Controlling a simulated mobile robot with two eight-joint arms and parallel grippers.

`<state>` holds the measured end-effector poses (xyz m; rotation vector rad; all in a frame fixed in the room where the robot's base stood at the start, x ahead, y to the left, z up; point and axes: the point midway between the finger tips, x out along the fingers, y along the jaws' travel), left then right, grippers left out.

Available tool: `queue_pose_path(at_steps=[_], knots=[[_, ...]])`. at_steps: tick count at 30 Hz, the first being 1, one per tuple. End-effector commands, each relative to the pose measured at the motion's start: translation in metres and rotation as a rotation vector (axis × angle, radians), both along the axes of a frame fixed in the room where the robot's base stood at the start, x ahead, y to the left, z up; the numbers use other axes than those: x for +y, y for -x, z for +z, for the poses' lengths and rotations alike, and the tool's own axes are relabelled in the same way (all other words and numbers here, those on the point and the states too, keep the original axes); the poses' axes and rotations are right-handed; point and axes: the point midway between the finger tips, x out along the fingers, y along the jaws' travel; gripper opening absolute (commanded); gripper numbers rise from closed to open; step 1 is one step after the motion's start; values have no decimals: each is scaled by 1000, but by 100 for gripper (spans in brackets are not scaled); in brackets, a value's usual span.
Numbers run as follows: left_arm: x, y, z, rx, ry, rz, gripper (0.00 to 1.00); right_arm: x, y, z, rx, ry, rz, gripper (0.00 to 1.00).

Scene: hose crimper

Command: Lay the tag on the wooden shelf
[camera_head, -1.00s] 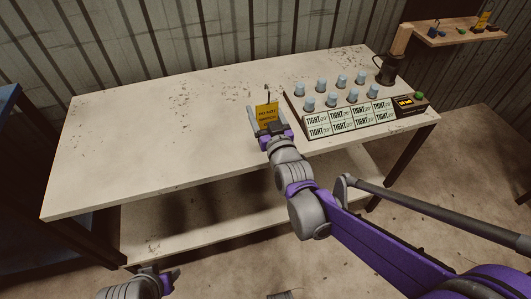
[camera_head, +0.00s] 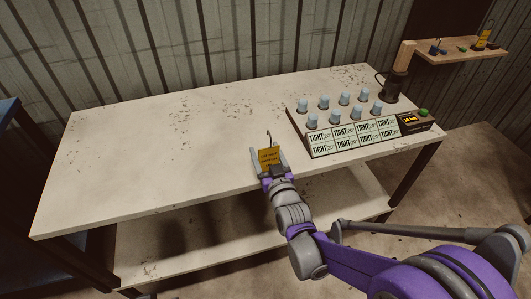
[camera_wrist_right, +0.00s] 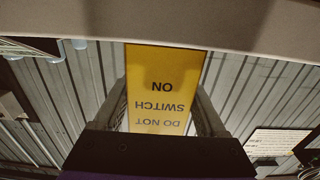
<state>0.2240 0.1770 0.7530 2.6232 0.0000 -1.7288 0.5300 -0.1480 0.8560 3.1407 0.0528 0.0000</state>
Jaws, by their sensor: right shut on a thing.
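The yellow tag (camera_head: 269,157), with dark lettering and a thin hook at its top, is held in my right gripper (camera_head: 268,163) near the front edge of the white table. In the right wrist view the tag (camera_wrist_right: 166,75) stands between the two fingers and reads "DO NOT SWITCH ON" upside down. My right gripper is shut on it. The wooden shelf (camera_head: 452,57) is at the upper right, well away from the tag. My left gripper cannot be made out in the head view.
The worn white table (camera_head: 150,140) is mostly bare on its left. A panel (camera_head: 353,141) of "TIGHT" labels and several pale blue knobs stands at its right. A dark mug-like object (camera_head: 396,86) is behind it.

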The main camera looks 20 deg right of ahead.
Motion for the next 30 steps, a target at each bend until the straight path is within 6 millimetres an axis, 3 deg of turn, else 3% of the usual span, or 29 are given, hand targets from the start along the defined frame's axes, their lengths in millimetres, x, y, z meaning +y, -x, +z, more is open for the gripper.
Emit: queue_pose_path(at_steps=[8,9,13,23,30], knots=[[0,0,-5,2,0,0,50,0,0,-5,0,0,0,12],[0,0,-4,1,0,0,50,0,0,-4,0,0,0,79],[0,0,-4,1,0,0,50,0,0,-4,0,0,0,100],[0,0,-2,1,0,0,50,0,7,-3,0,0,0,100],[0,0,3,-1,0,0,50,-4,51,-1,0,1,0,100]])
